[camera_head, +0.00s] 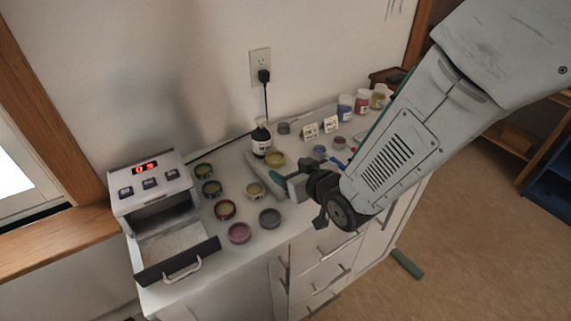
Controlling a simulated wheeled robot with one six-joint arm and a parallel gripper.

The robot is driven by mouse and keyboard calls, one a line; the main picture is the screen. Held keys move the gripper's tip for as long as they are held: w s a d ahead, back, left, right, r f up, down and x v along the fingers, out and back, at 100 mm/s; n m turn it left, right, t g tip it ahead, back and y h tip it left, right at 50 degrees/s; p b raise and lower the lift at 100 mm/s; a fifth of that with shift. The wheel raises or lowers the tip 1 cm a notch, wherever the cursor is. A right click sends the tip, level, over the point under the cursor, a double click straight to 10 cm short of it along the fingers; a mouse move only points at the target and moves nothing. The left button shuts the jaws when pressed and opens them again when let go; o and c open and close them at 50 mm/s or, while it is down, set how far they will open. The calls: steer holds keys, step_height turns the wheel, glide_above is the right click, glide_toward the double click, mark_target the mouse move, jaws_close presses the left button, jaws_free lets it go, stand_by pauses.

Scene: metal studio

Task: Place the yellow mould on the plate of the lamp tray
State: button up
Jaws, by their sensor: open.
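The lamp (152,184) stands at the left end of the counter, with a red-lit display. Its tray (178,262) is pulled out at the front, with a handle; the pale plate (172,241) inside looks bare. Several round moulds have yellowish fill, so I cannot tell which is the yellow mould: one (256,190) is beside my gripper, one (275,158) is behind it, and others (204,170) stand near the lamp. My gripper (270,178) is open, low over the counter, apparently empty. Its far side is partly hidden by the arm.
A dark bottle (261,138), small cards (320,129) and jars (362,102) stand toward the back. A black cord hangs from the wall outlet (260,66).

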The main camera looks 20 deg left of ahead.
steer(key=shift+s+d+r, duration=0.2)
steer(key=shift+s+d, duration=0.1)
